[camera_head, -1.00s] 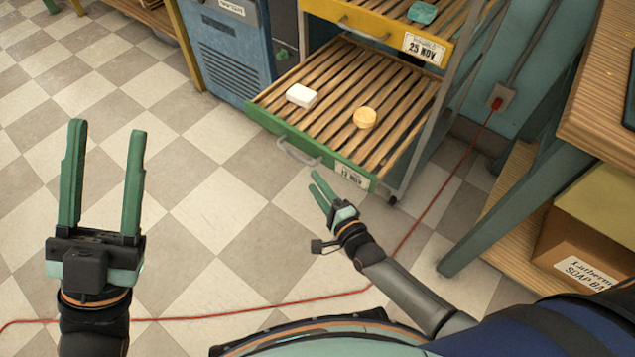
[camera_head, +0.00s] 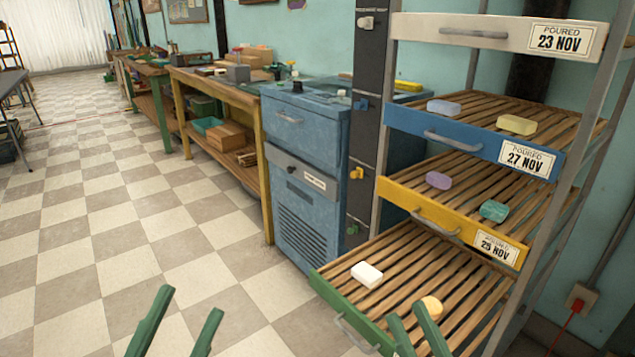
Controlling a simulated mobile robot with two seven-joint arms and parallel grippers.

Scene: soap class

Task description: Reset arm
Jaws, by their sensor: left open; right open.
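My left gripper (camera_head: 178,325) shows at the bottom left, over the checkered floor. Its two green fingers are apart and nothing is between them. My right gripper (camera_head: 412,336) shows at the bottom, in front of the lowest, green-fronted drawer (camera_head: 326,291) in this view. Its green fingers are apart, and I see nothing held in them. The rest of both grippers is below the frame. A white soap bar (camera_head: 367,274) and a round orange soap (camera_head: 431,307) lie on the slats of the green drawer.
The drying rack has a yellow drawer (camera_head: 397,205) and a blue drawer (camera_head: 404,123) pulled out above, each holding soaps. A blue cabinet (camera_head: 308,205) and a wooden workbench (camera_head: 220,86) stand left of it.

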